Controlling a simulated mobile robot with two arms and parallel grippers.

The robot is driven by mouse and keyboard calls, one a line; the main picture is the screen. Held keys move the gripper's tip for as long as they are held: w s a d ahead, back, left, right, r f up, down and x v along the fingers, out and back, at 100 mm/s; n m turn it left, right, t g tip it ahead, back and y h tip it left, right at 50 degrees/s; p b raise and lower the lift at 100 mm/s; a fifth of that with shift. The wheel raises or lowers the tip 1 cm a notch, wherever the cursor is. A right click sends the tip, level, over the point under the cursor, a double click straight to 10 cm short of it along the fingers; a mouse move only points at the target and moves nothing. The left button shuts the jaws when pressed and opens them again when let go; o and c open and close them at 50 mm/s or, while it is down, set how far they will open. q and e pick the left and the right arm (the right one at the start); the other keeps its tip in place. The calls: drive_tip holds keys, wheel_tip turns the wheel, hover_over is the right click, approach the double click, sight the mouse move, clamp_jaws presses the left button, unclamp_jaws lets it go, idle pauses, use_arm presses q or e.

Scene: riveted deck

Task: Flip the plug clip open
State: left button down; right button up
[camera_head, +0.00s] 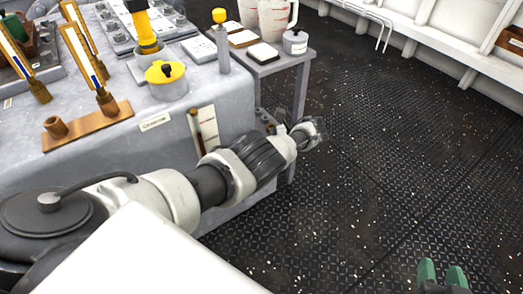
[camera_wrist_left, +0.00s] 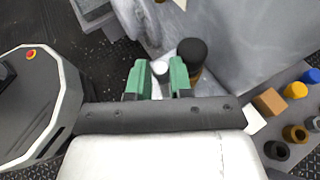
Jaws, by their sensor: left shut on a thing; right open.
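In the left wrist view my left gripper (camera_wrist_left: 158,79) has its two green fingers on either side of a small pale, round-ended part (camera_wrist_left: 160,68), shut on it. I cannot tell for sure whether this part is the plug clip. A dark-capped cylinder with a brown body (camera_wrist_left: 192,52) stands just right of the right finger. In the head view my left arm reaches to the bench's right end, and its fingers cannot be made out there. My right gripper (camera_head: 442,274) is open and empty above the floor at lower right.
A side table (camera_head: 290,62) holds jugs and a lidded pot (camera_head: 295,42). The dark riveted floor (camera_head: 400,150) is clear on the right.

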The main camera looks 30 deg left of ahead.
use_arm(q)
drive_tip(key=shift+a, duration=0.15)
drive_tip(key=c, duration=1)
unclamp_jaws()
drive_tip(key=shift+c, duration=0.2)
